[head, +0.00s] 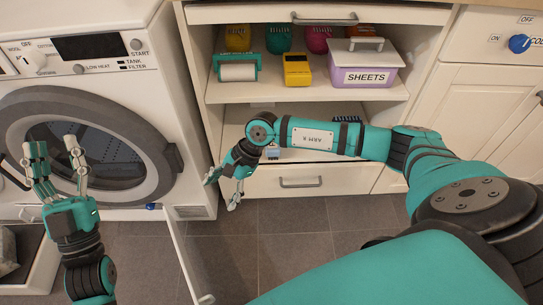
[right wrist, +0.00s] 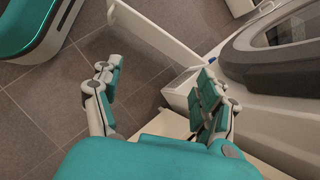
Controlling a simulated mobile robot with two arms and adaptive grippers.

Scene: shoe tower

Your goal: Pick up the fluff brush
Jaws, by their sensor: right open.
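I cannot single out the fluff brush with certainty. A teal-framed tool with a white roll (head: 237,69) stands on the upper shelf in the head view. A small dark, ridged item (head: 347,119) is partly hidden above my right forearm, on the lower shelf. A small blue item (head: 272,152) shows beside my right wrist. My right gripper (head: 223,190) points down in front of the cabinet, open. In the right wrist view it (right wrist: 158,78) is empty, with floor between its fingers. My left gripper (head: 54,145) is open and empty before the dryer door.
The dryer (head: 85,80) stands left of the open cabinet. A thin white flap (head: 187,255) sticks out near its base. Grey floor (head: 285,235) is clear below the drawer.

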